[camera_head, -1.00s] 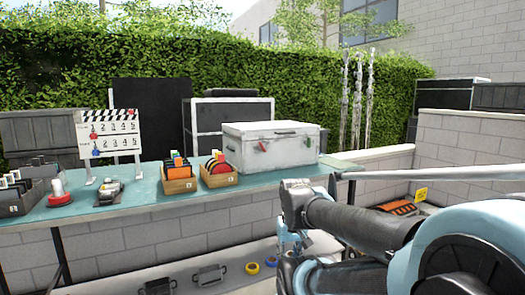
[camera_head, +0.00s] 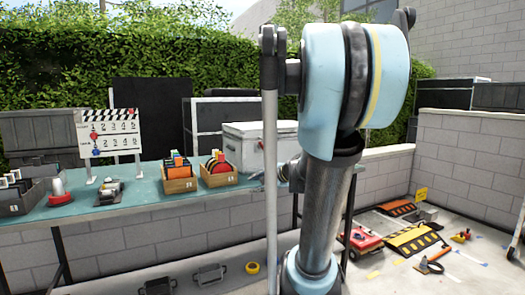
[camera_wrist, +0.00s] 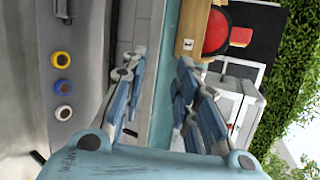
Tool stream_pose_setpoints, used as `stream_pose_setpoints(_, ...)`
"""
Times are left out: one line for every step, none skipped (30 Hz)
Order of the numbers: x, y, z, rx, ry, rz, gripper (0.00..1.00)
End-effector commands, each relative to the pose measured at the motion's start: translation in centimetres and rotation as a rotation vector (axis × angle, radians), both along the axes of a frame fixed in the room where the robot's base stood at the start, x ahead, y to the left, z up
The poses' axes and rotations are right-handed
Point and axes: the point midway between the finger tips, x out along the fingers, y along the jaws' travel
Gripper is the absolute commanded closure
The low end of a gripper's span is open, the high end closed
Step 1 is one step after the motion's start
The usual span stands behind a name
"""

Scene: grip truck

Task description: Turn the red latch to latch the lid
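The white case (camera_head: 242,150) stands on the teal table with its lid down. The small red latch (camera_head: 260,145) is on its front, just left of my arm's thin rod; my arm hides the case's right part. The case (camera_wrist: 247,98) also shows sideways in the wrist view, partly behind a finger, with a small red spot that may be the latch. My gripper (camera_wrist: 160,72) is open and empty, its blue fingers well apart. In the head view it is mostly hidden by my arm, near the table's front edge, below and apart from the latch.
Two wooden boxes of coloured cards (camera_head: 180,186) stand left of the case. The table's front edge (camera_head: 130,214) is close to my gripper.

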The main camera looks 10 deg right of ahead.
Motion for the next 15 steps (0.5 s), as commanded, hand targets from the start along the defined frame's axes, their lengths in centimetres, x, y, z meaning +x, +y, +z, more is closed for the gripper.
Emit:
stream_pose_setpoints(2.0,-0.9,1.1,0.088,-0.007,-0.059,0.72)
stream_pose_setpoints(3.0,-1.4,1.8,0.144,-0.011,-0.095,0.72)
stream_pose_setpoints(4.4,-2.1,2.7,0.220,-0.016,-0.140,0.72)
stream_pose_setpoints(5.4,-2.7,3.3,0.278,-0.019,-0.173,0.72)
stream_pose_setpoints(6.4,-3.4,4.0,0.334,-0.023,-0.206,0.72)
stream_pose_setpoints(7.6,-4.3,4.7,0.410,-0.026,-0.246,0.72)
stream_pose_setpoints(8.4,-5.1,5.2,0.465,-0.029,-0.277,0.72)
stream_pose_setpoints(9.2,-5.8,5.7,0.518,-0.032,-0.304,0.72)
stream_pose_setpoints(10.2,-6.8,6.2,0.585,-0.034,-0.338,0.72)
stream_pose_setpoints(10.8,-7.5,6.6,0.634,-0.036,-0.362,0.72)
stream_pose_setpoints(11.4,-8.2,6.9,0.677,-0.038,-0.383,0.72)
stream_pose_setpoints(12.1,-9.0,7.3,0.732,-0.040,-0.407,0.72)
stream_pose_setpoints(12.5,-9.6,7.5,0.768,-0.041,-0.424,0.72)
stream_pose_setpoints(12.9,-10.1,7.7,0.800,-0.041,-0.437,0.72)
stream_pose_setpoints(13.3,-10.7,7.9,0.838,-0.042,-0.453,0.72)
